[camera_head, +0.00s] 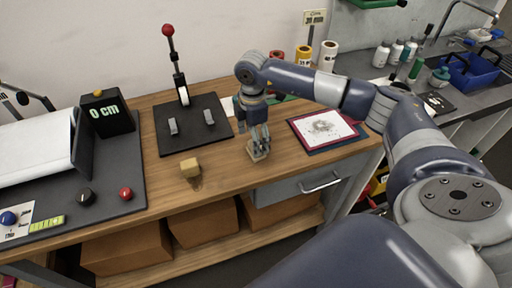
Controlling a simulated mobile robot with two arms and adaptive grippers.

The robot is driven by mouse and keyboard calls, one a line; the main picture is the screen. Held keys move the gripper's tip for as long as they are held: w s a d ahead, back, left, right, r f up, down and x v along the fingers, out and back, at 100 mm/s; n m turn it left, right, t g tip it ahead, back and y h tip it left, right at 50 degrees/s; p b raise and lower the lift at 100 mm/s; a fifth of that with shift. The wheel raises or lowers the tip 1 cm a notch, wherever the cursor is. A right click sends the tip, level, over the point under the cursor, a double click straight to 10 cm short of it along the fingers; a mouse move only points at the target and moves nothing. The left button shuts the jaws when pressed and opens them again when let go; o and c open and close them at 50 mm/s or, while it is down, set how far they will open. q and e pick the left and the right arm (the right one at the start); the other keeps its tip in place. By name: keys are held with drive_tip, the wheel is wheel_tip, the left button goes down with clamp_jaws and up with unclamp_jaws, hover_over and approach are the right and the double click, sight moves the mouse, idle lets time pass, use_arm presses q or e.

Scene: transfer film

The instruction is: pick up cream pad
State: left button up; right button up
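A small flat cream-tan pad (259,153) lies on the wooden workbench (225,172), near the middle of its front part. My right gripper (259,147) points straight down over it, with its fingertips at the pad. The fingers hide part of the pad, and I cannot tell whether they grip it or only stand around it. A pale yellow block (190,167) sits on the bench to the left, apart from the gripper, with a brownish patch below it. My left gripper is not in view.
A black board (165,143) with a red-knobbed lever (168,30) stands behind left. A framed sheet (323,127) lies right of the gripper. Rolls (303,56) stand behind.

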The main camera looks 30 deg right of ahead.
drive_tip(key=f, duration=0.1)
drive_tip(key=f+p, duration=0.1)
drive_tip(key=f, duration=0.1)
drive_tip(key=shift+s+d+f, duration=0.2)
drive_tip(key=shift+w+f, duration=0.1)
drive_tip(key=shift+f, duration=0.2)
drive_tip(key=c, duration=1.2)
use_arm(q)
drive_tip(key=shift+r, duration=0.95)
use_arm(e)
drive_tip(key=shift+o, duration=0.2)
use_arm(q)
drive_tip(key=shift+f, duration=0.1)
use_arm(e)
drive_tip(key=shift+r, duration=0.15)
